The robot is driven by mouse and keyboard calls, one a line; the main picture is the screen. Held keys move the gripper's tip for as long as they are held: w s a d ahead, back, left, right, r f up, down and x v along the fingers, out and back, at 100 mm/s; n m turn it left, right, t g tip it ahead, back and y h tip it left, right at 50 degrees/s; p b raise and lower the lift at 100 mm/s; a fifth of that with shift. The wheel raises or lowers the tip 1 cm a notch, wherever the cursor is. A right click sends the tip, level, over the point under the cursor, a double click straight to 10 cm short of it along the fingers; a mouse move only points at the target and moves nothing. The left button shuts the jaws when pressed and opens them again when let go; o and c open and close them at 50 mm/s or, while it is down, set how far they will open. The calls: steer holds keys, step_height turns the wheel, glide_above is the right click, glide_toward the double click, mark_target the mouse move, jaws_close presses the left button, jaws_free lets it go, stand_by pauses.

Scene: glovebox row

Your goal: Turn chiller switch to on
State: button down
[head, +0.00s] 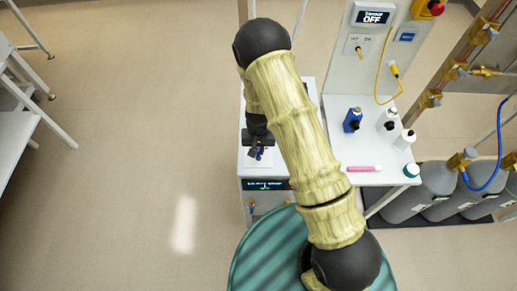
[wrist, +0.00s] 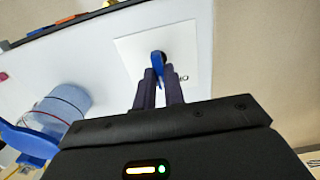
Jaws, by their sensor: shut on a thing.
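The chiller switch shows in the wrist view as a blue handle (wrist: 158,62) on a dark round base, set on a square white plate (wrist: 127,46). My gripper (wrist: 159,88) is shut on the blue handle, one dark finger on each side. Part of a label shows to the right of the fingers, too covered to read. In the head view my gripper (head: 257,151) is low over the top of a white cabinet (head: 249,168) with a dark display (head: 265,185) on its front. The switch is mostly hidden there by my gripper.
A white table to the right holds a blue bottle (head: 352,120), white bottles (head: 404,140) and a pink pen-like item (head: 364,168). A panel sign (head: 373,17) above reads OFF. Grey cylinders (head: 433,185) stand at the right.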

mark_target(259, 151)
steer(key=shift+w, duration=0.15)
steer(key=c, duration=1.5)
jaws_free()
steer(key=shift+r, duration=0.1)
step_height(259, 151, up, 17)
steer(key=b, duration=0.3)
steer(key=shift+d+r, duration=0.1)
steer(key=shift+r, duration=0.05)
